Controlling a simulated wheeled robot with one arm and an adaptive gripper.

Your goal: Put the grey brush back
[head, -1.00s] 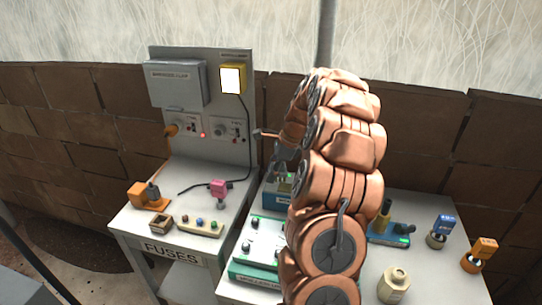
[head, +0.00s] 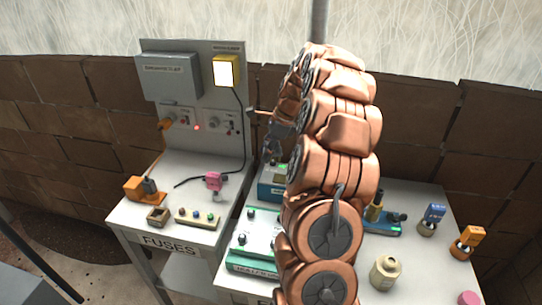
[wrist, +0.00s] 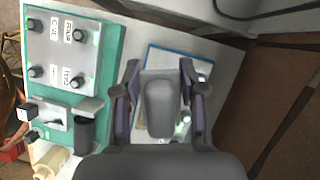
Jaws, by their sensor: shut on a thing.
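My gripper (wrist: 161,88) is shut on a grey, rounded block-like piece (wrist: 160,108), which I take to be the grey brush. It fills the space between the two fingers in the wrist view; its lower end and bristles cannot be made out.
A teal panel with knobs (head: 252,240) stands left of my arm. The left bench holds a pink plug (head: 214,181), an orange stand (head: 134,190) and a fuse strip (head: 197,218). To the right are a blue holder (head: 383,227), a beige jar (head: 385,273) and an orange plug (head: 467,241).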

